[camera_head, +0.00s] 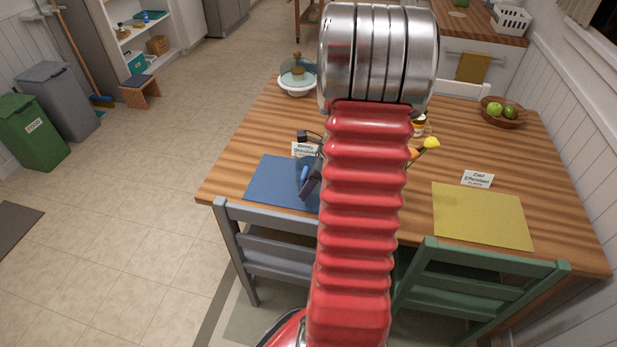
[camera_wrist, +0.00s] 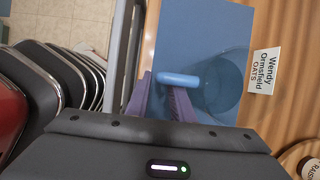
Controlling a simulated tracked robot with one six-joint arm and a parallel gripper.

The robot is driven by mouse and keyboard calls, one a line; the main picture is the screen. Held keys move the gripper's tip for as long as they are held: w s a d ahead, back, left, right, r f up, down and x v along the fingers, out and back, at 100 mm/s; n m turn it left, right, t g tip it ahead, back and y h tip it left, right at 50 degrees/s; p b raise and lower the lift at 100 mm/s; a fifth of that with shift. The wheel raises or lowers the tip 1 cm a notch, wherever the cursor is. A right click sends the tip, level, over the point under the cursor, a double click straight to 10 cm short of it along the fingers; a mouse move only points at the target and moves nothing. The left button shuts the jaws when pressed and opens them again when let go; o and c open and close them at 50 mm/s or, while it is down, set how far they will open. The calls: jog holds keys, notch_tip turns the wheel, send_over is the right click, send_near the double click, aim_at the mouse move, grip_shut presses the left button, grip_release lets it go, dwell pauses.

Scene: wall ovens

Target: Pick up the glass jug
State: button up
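The glass jug (camera_wrist: 222,88) is clear and stands on the blue placemat, seen from above in the wrist view. Its pale blue handle (camera_wrist: 180,79) points left toward my gripper (camera_wrist: 160,81). The two purple fingers are apart, with placemat showing between them. The handle's end lies at or just above the fingertips; I cannot tell whether they touch it.
The blue placemat (camera_head: 274,183) lies near the wooden table's left front edge, with a grey chair (camera_head: 262,240) below it. A name card (camera_wrist: 264,71) stands beside the jug. A white lidded dish (camera_head: 297,88), a yellow placemat (camera_head: 482,217) and a fruit bowl (camera_head: 503,123) are farther off.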

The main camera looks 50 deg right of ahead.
jog(key=shift+w+a+f, duration=0.1)
jog(key=shift+w+f, duration=0.1)
jog(key=shift+f, duration=0.5)
jog(key=shift+c, duration=0.5)
grip_shut()
jog(key=shift+r, duration=0.1)
dwell(0.6)
